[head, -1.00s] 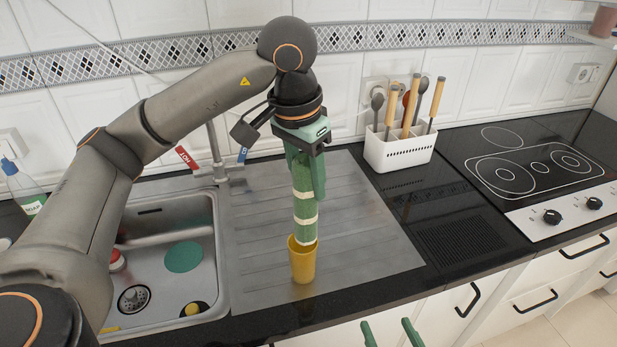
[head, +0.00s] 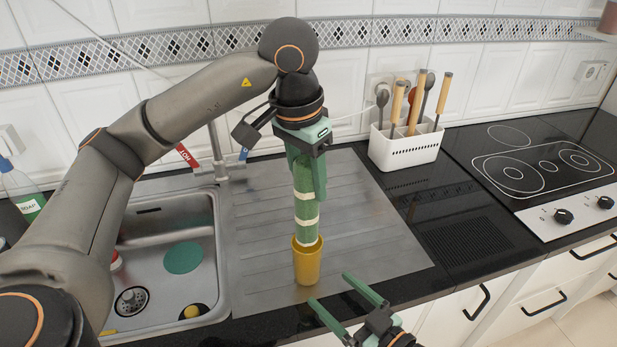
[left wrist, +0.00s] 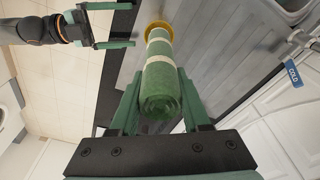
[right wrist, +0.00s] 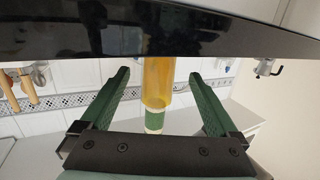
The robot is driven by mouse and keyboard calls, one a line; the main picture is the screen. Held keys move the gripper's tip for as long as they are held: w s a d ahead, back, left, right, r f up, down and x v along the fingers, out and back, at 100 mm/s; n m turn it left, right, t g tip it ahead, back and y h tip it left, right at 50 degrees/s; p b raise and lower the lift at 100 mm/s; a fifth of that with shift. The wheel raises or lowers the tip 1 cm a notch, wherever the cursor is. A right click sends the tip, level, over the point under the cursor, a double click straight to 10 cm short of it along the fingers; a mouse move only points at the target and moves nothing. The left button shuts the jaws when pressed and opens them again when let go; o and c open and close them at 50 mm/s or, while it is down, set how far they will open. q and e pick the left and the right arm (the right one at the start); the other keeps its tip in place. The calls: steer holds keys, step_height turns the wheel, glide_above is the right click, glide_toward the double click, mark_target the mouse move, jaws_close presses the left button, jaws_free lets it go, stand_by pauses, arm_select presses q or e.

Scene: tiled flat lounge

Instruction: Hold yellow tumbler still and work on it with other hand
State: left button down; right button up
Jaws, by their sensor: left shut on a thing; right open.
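The yellow tumbler (head: 307,266) stands upright on the steel drainboard, near its front edge. My left gripper (head: 312,190) is above it, shut on a green roll with cream bands (head: 306,225). The roll's lower end is inside the tumbler's mouth, so that end is hidden. In the left wrist view the roll (left wrist: 160,85) points away towards the tumbler's rim (left wrist: 153,25). My right gripper (head: 329,289) is open in front and slightly right of the tumbler, apart from it. The right wrist view shows the tumbler (right wrist: 157,80) between but beyond its fingers.
The sink (head: 160,225) is left of the drainboard (head: 375,235), with a green disc (head: 183,257) in it. A white utensil holder (head: 404,148) stands behind right, and the hob (head: 540,165) is farther right. The black counter edge runs close to my right gripper.

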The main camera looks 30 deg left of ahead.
mark_target(308, 200)
arm_select(q)
step_height(308, 200, down, 4)
steer(key=b, duration=0.3)
arm_select(e)
steer(key=x, duration=0.7)
arm_select(q)
steer(key=shift+f+b, duration=0.1)
steer(key=shift+b, duration=0.2)
arm_select(e)
steer(key=shift+w+a, duration=0.1)
steer(key=shift+a, duration=0.4)
steer(key=shift+c, duration=0.3)
steer(key=c, duration=1.2)
arm_select(q)
steer(key=shift+f, duration=3.3)
